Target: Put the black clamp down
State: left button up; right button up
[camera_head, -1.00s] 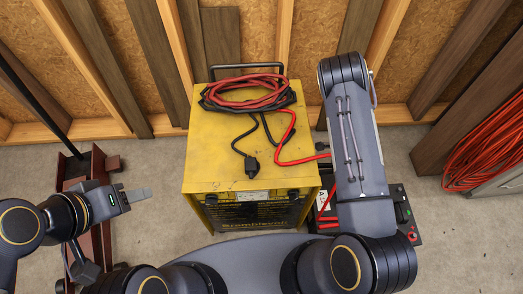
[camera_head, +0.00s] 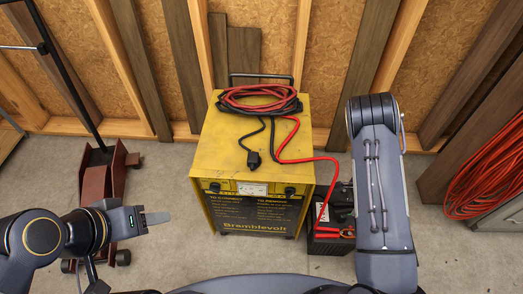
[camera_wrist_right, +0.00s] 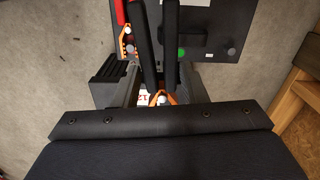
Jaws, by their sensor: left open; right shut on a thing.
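The black clamp (camera_wrist_right: 147,45) has two long black handles and orange jaws, and shows in the right wrist view. My right gripper (camera_wrist_right: 160,80) is shut on it, above the dark battery (camera_wrist_right: 222,35). I cannot tell whether the clamp touches the battery. In the head view my right forearm hides this gripper and the clamp. My left gripper (camera_head: 150,218) is open and empty over the floor, left of the yellow charger (camera_head: 222,150).
A red clamp (camera_head: 338,232) lies at the battery. Its red cable runs from the coil (camera_head: 260,97) on the charger. A black cable end (camera_head: 254,159) lies on the charger's top. A red-brown wheeled jack (camera_head: 100,178) stands left.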

jog(key=w+a+r+n, duration=0.1)
jog(key=a+r+n, duration=0.4)
jog(key=r, duration=0.4)
jog(key=w+a+r+n, duration=0.1)
jog(key=a+r+n, duration=0.4)
jog(key=r, duration=0.5)
jog(key=w+a+r+n, duration=0.1)
jog(key=a+r+n, duration=0.3)
jog(key=r+n, duration=0.4)
notch_tip(320, 180, up, 2)
jog(key=shift+w+a+r, duration=0.1)
jog(key=shift+w+a, duration=0.15)
jog(key=shift+a, duration=0.15)
